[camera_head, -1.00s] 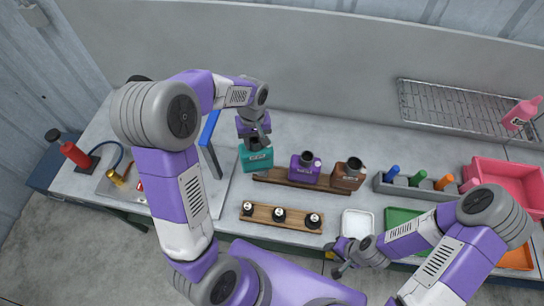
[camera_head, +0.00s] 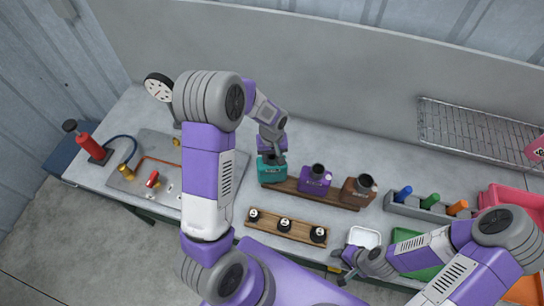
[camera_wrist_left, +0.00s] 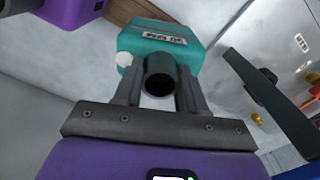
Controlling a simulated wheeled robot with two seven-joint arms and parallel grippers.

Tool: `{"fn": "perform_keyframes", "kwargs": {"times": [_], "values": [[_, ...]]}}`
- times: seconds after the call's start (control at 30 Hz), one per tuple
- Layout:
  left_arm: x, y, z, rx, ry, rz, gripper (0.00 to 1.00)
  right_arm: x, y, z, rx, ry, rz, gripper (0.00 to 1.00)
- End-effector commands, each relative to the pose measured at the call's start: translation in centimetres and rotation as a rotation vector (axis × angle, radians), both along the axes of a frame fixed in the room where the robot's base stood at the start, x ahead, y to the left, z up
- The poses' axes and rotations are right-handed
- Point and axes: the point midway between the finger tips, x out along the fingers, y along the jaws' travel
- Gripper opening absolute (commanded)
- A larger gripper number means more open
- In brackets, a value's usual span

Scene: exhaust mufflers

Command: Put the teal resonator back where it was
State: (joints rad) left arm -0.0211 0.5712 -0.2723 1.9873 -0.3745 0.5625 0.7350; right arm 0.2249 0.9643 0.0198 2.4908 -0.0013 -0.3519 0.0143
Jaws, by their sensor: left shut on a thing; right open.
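The teal resonator (camera_head: 271,172) is at the left end of the dark wooden rack (camera_head: 338,200). My left gripper (camera_head: 273,153) is above it, shut on its dark neck. In the left wrist view the neck (camera_wrist_left: 159,76) sits between the two fingers, and the teal body (camera_wrist_left: 190,32) with a white label lies beyond. Whether its base rests on the rack is hard to tell. A purple resonator (camera_head: 316,181) and a brown one (camera_head: 357,192) stand on the rack to its right. My right gripper (camera_head: 347,264) is open and empty near the front edge.
A light wooden strip with black knobs (camera_head: 286,226) lies in front of the rack. A white tray (camera_head: 364,238), a grey holder with coloured handles (camera_head: 424,210) and a wire shelf (camera_head: 480,135) are right. A dial gauge (camera_head: 158,88) and a red cylinder (camera_head: 92,147) are left.

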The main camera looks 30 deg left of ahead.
Motion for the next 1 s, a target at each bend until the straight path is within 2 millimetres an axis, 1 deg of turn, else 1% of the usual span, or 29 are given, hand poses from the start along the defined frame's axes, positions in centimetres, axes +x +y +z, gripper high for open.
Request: {"fn": "perform_keyframes", "kwargs": {"times": [0.1,0.33,0.47,0.5,0.63,0.67,0.9,1.0], "values": [[0.07,-0.03,-0.62,0.0,-0.003,-0.001,0.0,0.01,0.0,0.08,0.0,0.0,0.0,0.43],[0.1,-0.04,-0.63,-0.001,-0.004,-0.001,0.0,0.01,0.0,0.04,0.0,0.0,0.0,0.43],[0.09,-0.03,-1.03,-0.001,-0.004,-0.001,0.0,0.01,0.0,-0.35,0.0,0.0,0.0,0.43],[0.01,-0.03,-1.08,-0.001,-0.001,0.0,0.44,0.01,0.0,-0.33,0.0,0.0,0.0,0.43],[0.01,-0.03,-1.0,-0.001,-0.001,0.0,0.63,0.01,0.0,-0.24,0.0,0.0,0.0,0.43],[0.01,-0.03,-1.0,-0.001,-0.001,0.0,0.66,0.01,0.0,-0.24,0.0,0.0,0.0,0.43],[0.01,-0.03,-0.97,-0.001,-0.001,0.0,0.66,0.01,0.01,-0.22,0.0,0.0,0.0,0.43],[0.0,-0.02,-0.67,-0.001,-0.001,0.0,0.66,0.01,0.0,0.07,0.0,0.0,0.0,0.43]]}}
